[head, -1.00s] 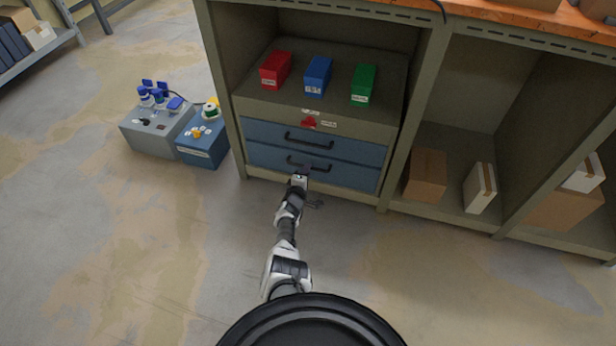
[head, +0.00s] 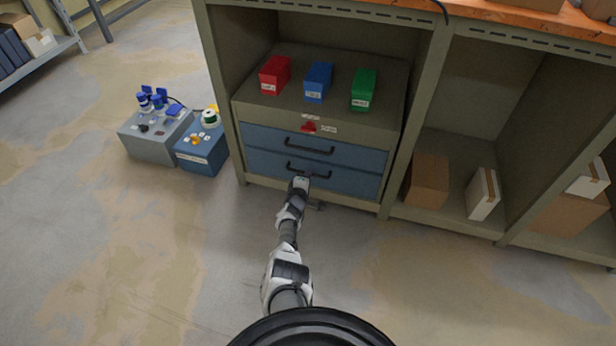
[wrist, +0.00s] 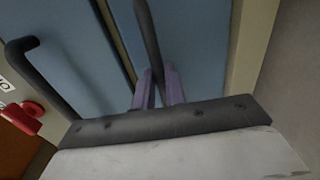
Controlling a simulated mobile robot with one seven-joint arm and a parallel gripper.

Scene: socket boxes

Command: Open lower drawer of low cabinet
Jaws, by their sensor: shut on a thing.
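The low cabinet (head: 362,125) has two blue drawers under a grey-green top. The upper drawer (head: 262,137) has a dark bar handle (head: 309,147) and looks shut. The lower drawer (head: 352,182) has a similar dark handle (head: 318,173); its front looks about flush with the upper one. My gripper (head: 301,178) is at the lower handle, left of its middle. In the wrist view, my gripper's purple fingers (wrist: 159,88) lie on either side of the lower handle bar (wrist: 148,35), shut on it. The upper handle (wrist: 42,82) is at the left there.
Red (head: 275,75), blue (head: 318,82) and green (head: 364,90) bins stand on top of the drawer unit. A red part (head: 309,127) sits above the upper drawer. Grey (head: 153,145) and blue (head: 199,158) boxes stand on the floor at left. Floor before the drawers is clear.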

